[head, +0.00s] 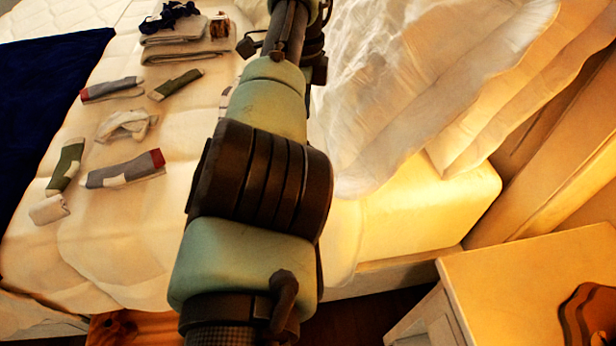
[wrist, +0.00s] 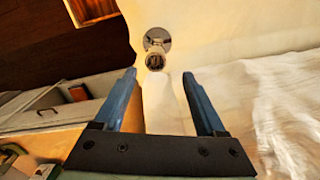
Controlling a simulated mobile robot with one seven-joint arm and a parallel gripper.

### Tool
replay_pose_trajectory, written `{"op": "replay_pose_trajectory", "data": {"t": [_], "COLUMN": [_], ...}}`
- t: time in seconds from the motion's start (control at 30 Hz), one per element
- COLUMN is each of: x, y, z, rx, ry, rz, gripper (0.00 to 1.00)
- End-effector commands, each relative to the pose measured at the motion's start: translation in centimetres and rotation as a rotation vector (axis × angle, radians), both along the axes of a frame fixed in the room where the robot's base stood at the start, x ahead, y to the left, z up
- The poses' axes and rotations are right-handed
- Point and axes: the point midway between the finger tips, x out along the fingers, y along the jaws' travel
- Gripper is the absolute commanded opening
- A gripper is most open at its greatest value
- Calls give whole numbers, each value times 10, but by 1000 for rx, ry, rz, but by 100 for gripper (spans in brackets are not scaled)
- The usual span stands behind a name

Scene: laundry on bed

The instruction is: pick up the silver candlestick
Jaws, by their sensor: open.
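A small silvery object (wrist: 157,42) with a round base and a cup-like end shows in the wrist view, seen nearly end-on; it looks like the silver candlestick. It is on a pale cream surface (wrist: 220,30). My gripper (wrist: 160,73) is open and empty. Its two blue fingers point toward the object, which lies beyond the fingertips, about centred between them, apart from both. In the head view I make out no candlestick, and my arm hides the middle of the bed.
In the head view, several socks (head: 125,168) and folded cloths (head: 185,50) lie on the bed's left half. Sheer white bedding (head: 400,90) covers the right. A wooden nightstand (head: 530,280) stands at lower right. The wrist view shows grey drawers (wrist: 50,110) at left.

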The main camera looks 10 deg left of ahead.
Motion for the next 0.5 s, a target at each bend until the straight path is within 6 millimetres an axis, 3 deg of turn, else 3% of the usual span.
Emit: {"op": "replay_pose_trajectory", "data": {"t": [0.13,0.5], "x": [0,-4], "y": [0,1], "z": [-29,-59], "rx": [0,0], "ry": [1,0], "rz": [1,1], "gripper": [73,73]}}
